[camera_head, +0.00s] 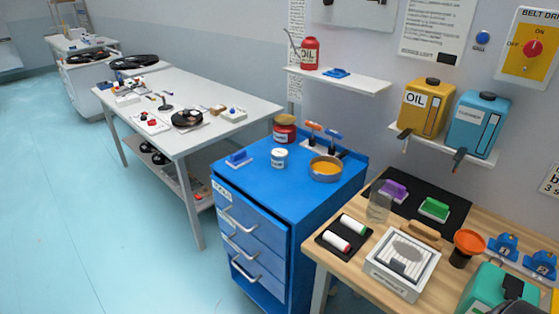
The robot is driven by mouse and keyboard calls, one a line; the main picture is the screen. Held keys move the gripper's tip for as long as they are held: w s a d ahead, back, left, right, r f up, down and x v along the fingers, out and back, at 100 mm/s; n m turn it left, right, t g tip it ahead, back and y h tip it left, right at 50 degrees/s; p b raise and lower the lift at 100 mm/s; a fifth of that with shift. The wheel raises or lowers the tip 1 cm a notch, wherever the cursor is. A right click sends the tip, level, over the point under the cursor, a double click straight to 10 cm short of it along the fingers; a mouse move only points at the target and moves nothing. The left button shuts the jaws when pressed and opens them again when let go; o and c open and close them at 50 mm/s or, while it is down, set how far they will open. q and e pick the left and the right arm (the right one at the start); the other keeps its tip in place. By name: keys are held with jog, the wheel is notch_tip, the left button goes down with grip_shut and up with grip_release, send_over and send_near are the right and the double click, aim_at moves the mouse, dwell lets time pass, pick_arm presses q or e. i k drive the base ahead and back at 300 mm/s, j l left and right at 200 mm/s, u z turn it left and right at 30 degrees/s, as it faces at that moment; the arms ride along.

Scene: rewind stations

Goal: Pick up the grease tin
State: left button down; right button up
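Two tins stand upright on the blue drawer cabinet (255,194). One is a red tin (284,132) with a tan lid and a pale label, near the back edge. The other is a smaller white tin (279,158) with a label, in front of the red one. The labels are too small to read, so I cannot tell which is the grease tin.
A round pan with orange contents (326,168), a blue block (238,157) and small levers (322,135) share the cabinet top. A wooden bench (344,268) adjoins it on the right. A white table (225,136) stands behind left. The left floor is clear.

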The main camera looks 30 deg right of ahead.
aim_at(280, 156)
jog(key=i+j+z, duration=0.25)
jog(key=i, duration=0.2)
jog(key=i+j+z, duration=0.3)
jog(key=i+j, duration=0.1)
jog(key=j, duration=0.05)
